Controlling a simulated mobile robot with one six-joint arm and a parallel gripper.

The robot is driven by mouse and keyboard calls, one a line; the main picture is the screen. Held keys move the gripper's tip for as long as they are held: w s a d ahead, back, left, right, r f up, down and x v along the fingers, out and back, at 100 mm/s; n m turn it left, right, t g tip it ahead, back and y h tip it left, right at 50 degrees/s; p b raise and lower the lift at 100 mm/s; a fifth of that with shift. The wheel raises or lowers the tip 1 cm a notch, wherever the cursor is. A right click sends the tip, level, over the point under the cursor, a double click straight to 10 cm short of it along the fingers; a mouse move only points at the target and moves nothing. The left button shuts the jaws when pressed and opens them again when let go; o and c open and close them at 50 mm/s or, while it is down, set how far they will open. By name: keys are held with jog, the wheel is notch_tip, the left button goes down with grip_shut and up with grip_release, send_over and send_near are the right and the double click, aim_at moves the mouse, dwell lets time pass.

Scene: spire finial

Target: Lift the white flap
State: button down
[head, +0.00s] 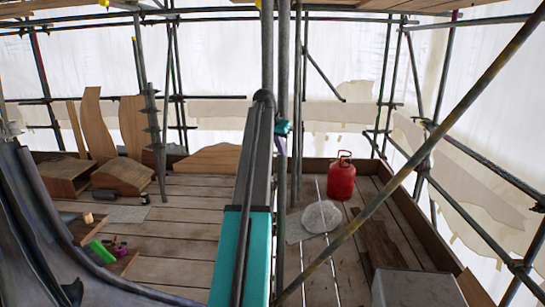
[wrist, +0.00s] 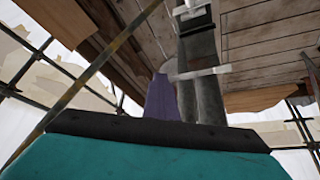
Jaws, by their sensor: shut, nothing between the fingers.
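White sheeting (head: 225,65) hangs behind the scaffold poles on the back and right sides in the head view. I cannot tell which part of it is the flap. Part of the sheeting (wrist: 20,105) also shows at the left of the wrist view.
A red gas bottle (head: 341,178) and a pale round bundle (head: 321,216) stand on the planks. Wooden pieces (head: 125,177) and tools lie at left.

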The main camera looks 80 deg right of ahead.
jog(key=shift+w+d+f, duration=0.15)
jog(key=shift+d+f, duration=0.7)
jog(key=shift+f, duration=0.05)
jog(key=shift+d+f, duration=0.3)
dwell(0.4)
jog(key=shift+d+f+b, duration=0.2)
jog(key=shift+f+b, duration=0.1)
jog(key=shift+f, duration=0.35)
jog(key=shift+w+d+f, duration=0.1)
jog(key=shift+d+f, duration=0.1)
jog(key=shift+f, duration=0.25)
dwell(0.6)
jog(key=d, duration=0.1)
jog(key=d+f, duration=0.1)
jog(key=shift+w+d+f, duration=0.15)
jog(key=shift+w+d, duration=0.05)
jog(key=shift+d, duration=0.15)
jog(key=shift+d+f, duration=0.2)
jog(key=shift+f, duration=0.2)
dwell(0.4)
